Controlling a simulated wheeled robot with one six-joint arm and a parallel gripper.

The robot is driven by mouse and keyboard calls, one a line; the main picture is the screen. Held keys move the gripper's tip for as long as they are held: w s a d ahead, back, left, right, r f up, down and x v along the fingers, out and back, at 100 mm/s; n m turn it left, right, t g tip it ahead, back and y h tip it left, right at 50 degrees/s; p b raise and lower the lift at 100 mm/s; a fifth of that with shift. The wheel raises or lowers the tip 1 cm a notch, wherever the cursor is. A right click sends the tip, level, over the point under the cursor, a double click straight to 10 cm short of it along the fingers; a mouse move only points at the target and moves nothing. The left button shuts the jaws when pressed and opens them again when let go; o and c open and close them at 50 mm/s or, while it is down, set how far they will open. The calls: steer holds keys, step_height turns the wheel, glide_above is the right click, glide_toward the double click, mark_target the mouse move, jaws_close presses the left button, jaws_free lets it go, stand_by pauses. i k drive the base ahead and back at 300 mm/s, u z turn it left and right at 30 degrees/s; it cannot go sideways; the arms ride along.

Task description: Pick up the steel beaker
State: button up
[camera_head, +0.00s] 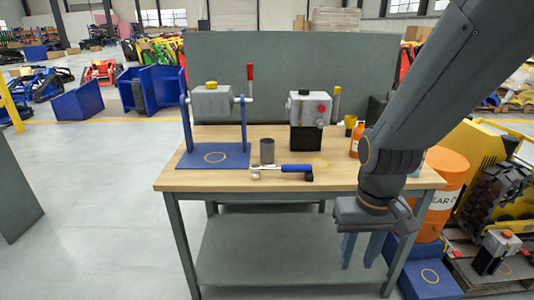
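The steel beaker (267,150) is a small dark grey cylinder standing upright on the wooden top of the workbench (335,177), near its middle. A blue-handled tool (284,170) lies just in front of it, close to its base. My gripper (360,262) hangs at the right, in front of the bench's front edge, with its blue fingers pointing down. The fingers are apart with nothing seen between them. The gripper is well to the right of the beaker and apart from it.
A blue stand with a grey unit (212,104) is left of the beaker. Another grey unit on a black block (306,120) stands behind right. An orange bottle (356,140) is near my arm. A grey panel (270,75) rises behind. An orange drum (440,190) stands at the right.

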mark_target(267, 152)
steer(key=u, duration=0.4)
steer(key=i, duration=0.4)
steer(key=u, duration=0.6)
steer(key=i, duration=1.05)
steer(key=z, duration=0.45)
